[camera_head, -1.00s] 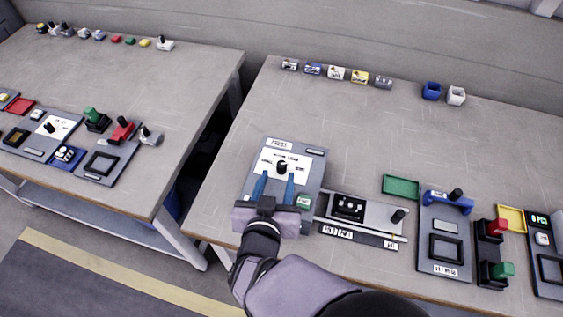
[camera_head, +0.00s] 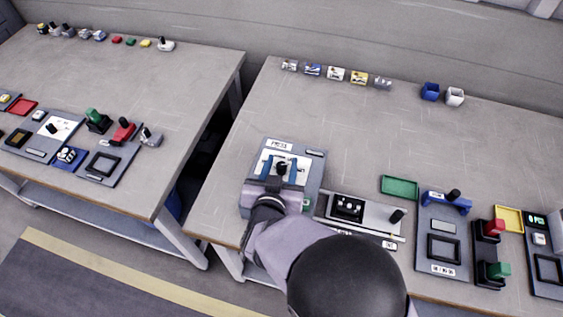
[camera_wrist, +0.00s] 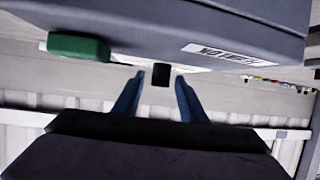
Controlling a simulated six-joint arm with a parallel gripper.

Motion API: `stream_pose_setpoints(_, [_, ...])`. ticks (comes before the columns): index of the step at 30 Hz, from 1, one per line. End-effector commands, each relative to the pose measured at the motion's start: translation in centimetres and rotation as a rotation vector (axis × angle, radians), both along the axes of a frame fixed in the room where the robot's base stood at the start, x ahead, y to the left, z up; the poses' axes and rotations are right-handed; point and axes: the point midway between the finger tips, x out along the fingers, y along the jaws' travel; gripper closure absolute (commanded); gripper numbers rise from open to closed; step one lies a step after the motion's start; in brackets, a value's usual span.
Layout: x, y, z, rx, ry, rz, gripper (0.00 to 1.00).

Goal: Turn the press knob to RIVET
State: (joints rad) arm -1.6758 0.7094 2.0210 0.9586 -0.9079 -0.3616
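The press panel (camera_head: 316,170) is a grey box with a white dial plate and a "PRESS" label, near the left front of the right table. Its black knob (camera_head: 281,169) stands on the white plate; the dial words are too small to read. My gripper (camera_head: 280,160) is open, with one blue finger on each side of the knob. In the wrist view the black knob (camera_wrist: 160,75) shows between the open fingers, with a gap on both sides. My wrist hides the panel's lower part.
A green button (camera_wrist: 78,46) sticks out of the panel. A panel with a dark tray and black knob (camera_head: 397,216) stands to the right. A green tray (camera_head: 401,187) lies beyond it. The table behind the press panel is clear up to the small blocks.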

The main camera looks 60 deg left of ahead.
Motion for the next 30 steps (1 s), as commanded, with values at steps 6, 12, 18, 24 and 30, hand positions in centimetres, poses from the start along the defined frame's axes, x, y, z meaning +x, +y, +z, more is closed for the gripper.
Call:
stream_pose_setpoints(6, [0.18,0.21,-0.14,0.0,0.0,0.0,0.62])
stream_pose_setpoints(12, [0.17,0.2,-0.12,0.0,0.0,0.0,0.83])
stream_pose_setpoints(18, [0.15,0.19,-0.08,0.0,0.0,-0.001,1.0])
stream_pose_setpoints(24, [0.15,0.35,0.22,0.002,-0.002,-0.057,1.0])
stream_pose_setpoints(30, [0.17,0.26,0.13,0.003,-0.001,-0.126,1.0])
